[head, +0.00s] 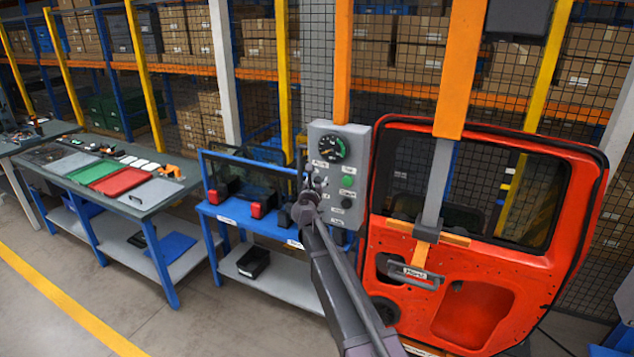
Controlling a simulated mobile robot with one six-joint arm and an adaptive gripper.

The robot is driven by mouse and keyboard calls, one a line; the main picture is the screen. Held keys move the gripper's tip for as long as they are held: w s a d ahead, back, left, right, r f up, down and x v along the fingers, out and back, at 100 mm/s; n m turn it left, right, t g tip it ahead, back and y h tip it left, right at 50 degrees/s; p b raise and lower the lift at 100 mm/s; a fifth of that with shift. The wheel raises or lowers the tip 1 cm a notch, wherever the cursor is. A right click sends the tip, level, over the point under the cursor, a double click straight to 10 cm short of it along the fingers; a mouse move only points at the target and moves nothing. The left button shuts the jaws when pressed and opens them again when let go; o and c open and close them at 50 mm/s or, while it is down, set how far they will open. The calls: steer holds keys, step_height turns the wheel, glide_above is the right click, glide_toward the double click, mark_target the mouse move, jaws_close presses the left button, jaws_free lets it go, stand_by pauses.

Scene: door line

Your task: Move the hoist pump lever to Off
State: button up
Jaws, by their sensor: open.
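A grey control panel (352,146) is fixed to a post at the middle of the head view. It carries a round gauge (333,148), a green button (348,182) and a dark round knob (346,203), with small labels. My arm reaches up from the bottom, and my gripper (308,182) is open at the panel's left edge. A small control, perhaps the pump lever, is at the panel's left side beside my gripper. My gripper partly hides that area, so I cannot tell the lever's position or whether I touch it.
A red door (478,310) hangs from an orange and grey hoist arm (437,185) right of the panel. A blue rack (235,213) with black and red parts stands left of it. A workbench (150,199) with trays is further left. Mesh fencing closes the back.

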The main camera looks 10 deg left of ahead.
jaws_close()
